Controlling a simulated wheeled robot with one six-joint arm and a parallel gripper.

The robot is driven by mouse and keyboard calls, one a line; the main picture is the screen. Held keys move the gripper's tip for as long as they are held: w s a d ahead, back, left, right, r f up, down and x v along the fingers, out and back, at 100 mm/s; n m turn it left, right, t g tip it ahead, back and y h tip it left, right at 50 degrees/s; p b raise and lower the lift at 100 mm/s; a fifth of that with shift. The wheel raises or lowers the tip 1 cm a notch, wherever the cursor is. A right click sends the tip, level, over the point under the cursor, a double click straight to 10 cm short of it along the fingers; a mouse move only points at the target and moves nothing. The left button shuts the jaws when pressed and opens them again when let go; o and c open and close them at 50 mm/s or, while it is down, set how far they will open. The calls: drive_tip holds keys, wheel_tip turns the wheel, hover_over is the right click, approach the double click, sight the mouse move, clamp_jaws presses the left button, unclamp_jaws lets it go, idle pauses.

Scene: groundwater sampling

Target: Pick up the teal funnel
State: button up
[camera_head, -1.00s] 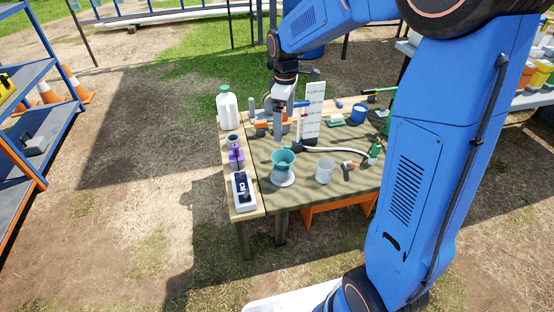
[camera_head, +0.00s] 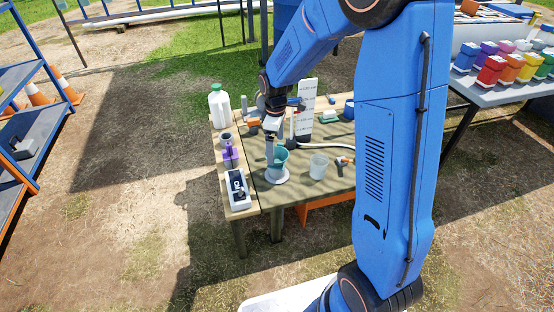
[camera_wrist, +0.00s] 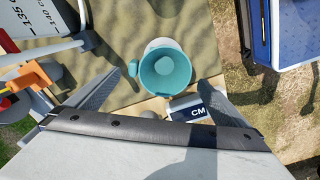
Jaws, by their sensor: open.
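The teal funnel (camera_head: 281,154) sits upright on a pale round base (camera_head: 277,176) near the front left of the work table (camera_head: 298,184). In the wrist view I look down into the funnel's wide mouth (camera_wrist: 166,73), with a small tab on its left side. My gripper (camera_head: 271,150) points down at the funnel and partly hides it in the head view. In the wrist view my gripper (camera_wrist: 160,82) has its fingers spread wide, one on each side of the funnel. I see no contact, and the exact height gap is unclear.
A clear beaker (camera_head: 318,166) stands right of the funnel. A boxed meter (camera_head: 238,190) and a purple item (camera_head: 230,155) are on its left. A white bottle (camera_head: 219,104) and a white scale board (camera_head: 306,108) stand farther back. A table with coloured containers (camera_head: 490,70) is at the right.

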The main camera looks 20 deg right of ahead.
sight(278, 152)
drive_tip(key=shift+d+f, duration=0.2)
drive_tip(key=shift+f, duration=1.15)
drive_tip(key=shift+d+f, duration=0.15)
drive_tip(key=shift+f, duration=1.15)
drive_tip(key=shift+c, duration=0.3)
drive_tip(key=c, duration=0.9)
